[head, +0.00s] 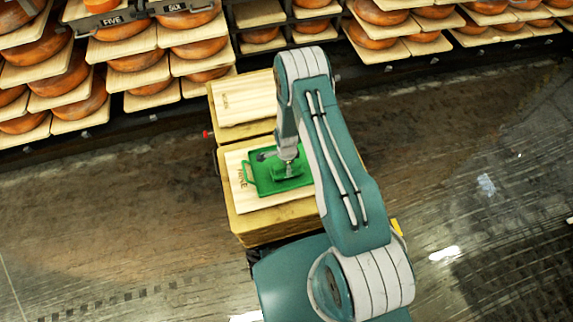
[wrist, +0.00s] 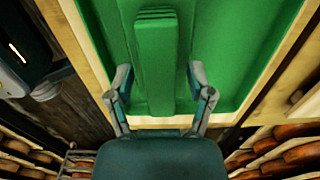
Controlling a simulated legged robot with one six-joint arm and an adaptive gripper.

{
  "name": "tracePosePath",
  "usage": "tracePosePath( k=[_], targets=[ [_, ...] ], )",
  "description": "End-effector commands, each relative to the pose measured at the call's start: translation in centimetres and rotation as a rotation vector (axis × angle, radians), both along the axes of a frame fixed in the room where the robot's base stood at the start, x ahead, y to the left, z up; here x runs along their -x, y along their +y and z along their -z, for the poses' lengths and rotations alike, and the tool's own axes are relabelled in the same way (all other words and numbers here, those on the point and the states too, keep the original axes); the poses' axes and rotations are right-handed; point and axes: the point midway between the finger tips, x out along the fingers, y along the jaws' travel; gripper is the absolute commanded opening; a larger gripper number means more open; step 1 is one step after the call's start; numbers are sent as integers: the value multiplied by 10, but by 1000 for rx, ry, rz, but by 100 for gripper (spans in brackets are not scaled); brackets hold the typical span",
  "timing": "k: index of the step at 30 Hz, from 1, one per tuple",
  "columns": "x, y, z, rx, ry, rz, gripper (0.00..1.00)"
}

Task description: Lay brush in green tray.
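The green tray (head: 258,187) lies on a wooden board on a stand in the head view, with its handle at the left. It fills much of the wrist view (wrist: 235,60). A long green piece with a ridged end, apparently the brush (wrist: 155,65), lies in or just above the tray; I cannot tell whether it touches the floor of the tray. My gripper (wrist: 159,80) is open, one finger on each side of this piece, with gaps visible. In the head view my gripper (head: 284,162) is low over the tray and hides part of it.
A second wooden board (head: 240,100) lies behind the tray's board (head: 240,205). Shelves of cheese wheels (head: 140,60) run along the back. The floor to left and right is clear.

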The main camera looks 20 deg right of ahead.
Motion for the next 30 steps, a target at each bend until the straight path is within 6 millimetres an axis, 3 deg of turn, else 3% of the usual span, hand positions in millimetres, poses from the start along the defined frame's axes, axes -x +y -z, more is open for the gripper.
tracePosePath(
  k=[11, 30],
  targets=[
    [-1, 0, -7, 0, -1, 0, 71],
    [-1, 0, -114, 0, -1, 0, 71]
  ],
)
